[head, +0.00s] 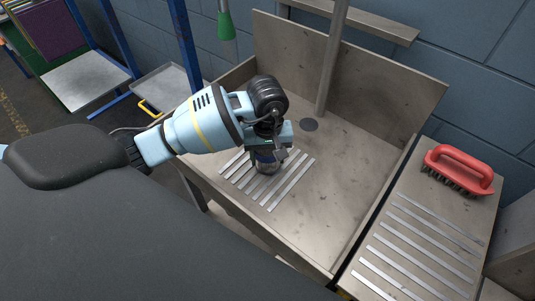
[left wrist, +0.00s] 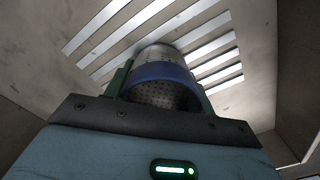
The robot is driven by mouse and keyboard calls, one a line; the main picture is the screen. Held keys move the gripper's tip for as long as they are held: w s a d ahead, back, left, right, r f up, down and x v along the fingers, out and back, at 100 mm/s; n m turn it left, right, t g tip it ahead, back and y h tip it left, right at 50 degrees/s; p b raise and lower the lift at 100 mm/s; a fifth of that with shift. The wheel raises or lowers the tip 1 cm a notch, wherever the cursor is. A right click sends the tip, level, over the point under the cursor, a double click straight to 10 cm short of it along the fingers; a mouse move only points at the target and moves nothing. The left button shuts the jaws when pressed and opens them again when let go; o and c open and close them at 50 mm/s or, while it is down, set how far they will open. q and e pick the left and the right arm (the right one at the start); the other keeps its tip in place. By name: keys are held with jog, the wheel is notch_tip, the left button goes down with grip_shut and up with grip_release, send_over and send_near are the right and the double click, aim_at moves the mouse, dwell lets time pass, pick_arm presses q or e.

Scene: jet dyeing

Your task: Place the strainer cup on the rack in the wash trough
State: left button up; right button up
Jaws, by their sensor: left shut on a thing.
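My left gripper (head: 268,151) reaches down into the wash trough (head: 345,190). It is shut on the strainer cup (head: 266,167), a metal cup with a blue band. In the left wrist view the cup (left wrist: 165,70) sits between the two fingers, and its perforated inside shows below the blue rim. The slatted rack (head: 285,192) lies on the trough floor directly under the cup, and its pale slats (left wrist: 210,45) show behind the cup in the left wrist view. I cannot tell whether the cup's base touches the slats. My right gripper is not in view.
A red-handled brush (head: 458,168) stands on the side board (head: 385,275) at the right, which has its own slats. The trough floor right of the rack is clear.

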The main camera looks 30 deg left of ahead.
pick_arm(q)
jog(key=shift+f, duration=0.15)
jog(key=o, duration=1)
notch_tip(320, 180, up, 12)
jog(key=shift+r, duration=0.2)
